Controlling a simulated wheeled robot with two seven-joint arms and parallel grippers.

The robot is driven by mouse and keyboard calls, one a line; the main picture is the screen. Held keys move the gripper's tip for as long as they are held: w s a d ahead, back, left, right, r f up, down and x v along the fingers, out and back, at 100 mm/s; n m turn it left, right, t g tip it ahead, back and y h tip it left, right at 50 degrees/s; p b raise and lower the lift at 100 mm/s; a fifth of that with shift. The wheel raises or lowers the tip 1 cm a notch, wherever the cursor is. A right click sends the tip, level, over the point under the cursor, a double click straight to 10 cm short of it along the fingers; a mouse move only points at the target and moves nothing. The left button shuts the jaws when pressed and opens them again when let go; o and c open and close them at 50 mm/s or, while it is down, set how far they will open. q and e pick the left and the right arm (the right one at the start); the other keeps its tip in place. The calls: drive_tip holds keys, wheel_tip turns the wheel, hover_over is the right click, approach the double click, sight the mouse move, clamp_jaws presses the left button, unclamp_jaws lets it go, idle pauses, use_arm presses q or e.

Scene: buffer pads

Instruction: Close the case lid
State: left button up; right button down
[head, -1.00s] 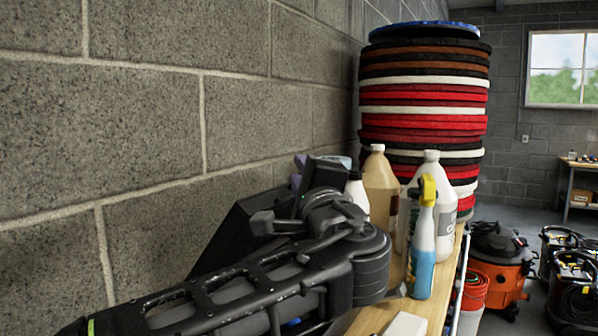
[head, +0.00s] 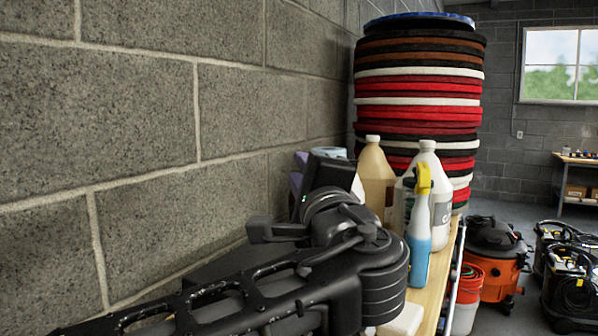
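The case shows only as a dark, low surface (head: 212,270) against the block wall, behind my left arm. It looks like the lid, lying nearly flat; most of the case is hidden, so I cannot tell whether it is fully shut. My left arm comes in from the lower left and covers the near part of the bench. My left gripper (head: 275,230) is at the wrist end, just above and to the right of the dark surface. Its fingers are not clear, and I cannot tell whether it touches the lid. My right gripper is not in view.
A spray bottle (head: 419,228), a tan jug (head: 375,178) and a white jug (head: 432,205) stand on the wooden bench (head: 433,290) beyond my wrist. A tall stack of pads (head: 418,100) stands behind. An orange vacuum (head: 497,265) is on the floor at right.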

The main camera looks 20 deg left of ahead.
use_arm(q)
drive_tip(key=shift+f+b+v, duration=0.15)
drive_tip(key=shift+b+v, duration=0.3)
drive_tip(key=shift+v, duration=0.65)
drive_tip(key=shift+f+b+v, duration=0.1)
drive_tip(key=shift+b+v, duration=0.35)
drive_tip(key=shift+v, duration=0.7)
drive_tip(key=shift+a, duration=0.1)
